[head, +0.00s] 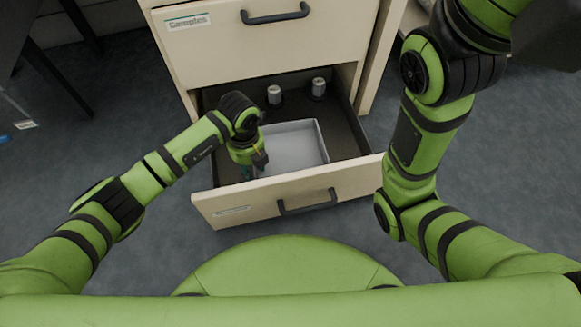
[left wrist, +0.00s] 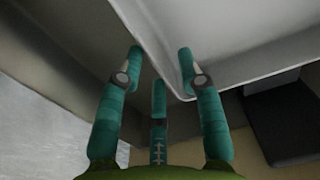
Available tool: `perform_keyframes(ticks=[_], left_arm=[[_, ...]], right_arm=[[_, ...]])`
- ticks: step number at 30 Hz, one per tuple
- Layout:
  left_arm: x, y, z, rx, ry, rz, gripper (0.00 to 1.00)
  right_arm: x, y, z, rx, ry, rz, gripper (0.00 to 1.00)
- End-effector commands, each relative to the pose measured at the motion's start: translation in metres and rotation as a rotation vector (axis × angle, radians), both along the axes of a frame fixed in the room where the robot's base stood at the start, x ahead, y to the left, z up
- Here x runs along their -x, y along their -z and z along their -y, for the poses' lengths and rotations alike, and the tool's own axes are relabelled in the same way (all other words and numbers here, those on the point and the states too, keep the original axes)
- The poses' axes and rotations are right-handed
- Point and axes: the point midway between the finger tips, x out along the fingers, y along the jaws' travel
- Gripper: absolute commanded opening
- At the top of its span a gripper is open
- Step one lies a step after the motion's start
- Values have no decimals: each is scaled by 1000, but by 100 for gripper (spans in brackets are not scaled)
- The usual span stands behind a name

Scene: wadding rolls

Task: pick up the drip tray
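The drip tray (head: 298,148), a pale grey shallow rectangular tray, lies inside the open lower drawer (head: 350,178). My left gripper (head: 256,172) reaches down into the drawer at the tray's near left part. In the left wrist view, the teal fingers of the left gripper (left wrist: 160,62) are spread apart at a corner of the tray (left wrist: 230,50). One finger overlaps the tray and the others lie outside its rim. I cannot tell whether any finger touches it. My right arm rises at the right of the head view, and its gripper is out of the picture.
Two small metal cylinders (head: 274,95) (head: 318,88) stand at the back of the drawer. A closed upper drawer (head: 260,50) labelled "Samples" is above. The drawer front (head: 245,207) with its black handle (head: 307,203) stands between my body and the tray.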

Motion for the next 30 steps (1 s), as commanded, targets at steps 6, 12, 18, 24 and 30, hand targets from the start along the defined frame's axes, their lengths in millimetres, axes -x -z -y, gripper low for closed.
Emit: perform_keyframes(ticks=[6, 12, 18, 24, 30], left_arm=[[0, 21, -1, 0, -2, 0, 37], [0, 19, -1, 0, -2, 0, 21], [0, 19, -1, 0, -2, 0, 0], [-1, 18, 0, 2, -2, 1, 0], [-3, 12, -3, 1, -2, 2, 0]], right_arm=[[5, 11, -3, 0, -10, 5, 40], [5, 10, -3, -1, -10, 4, 40], [5, 10, -3, -1, -10, 4, 40], [5, 10, -2, -1, -10, 4, 40], [5, 4, -2, -1, -10, 6, 40]])
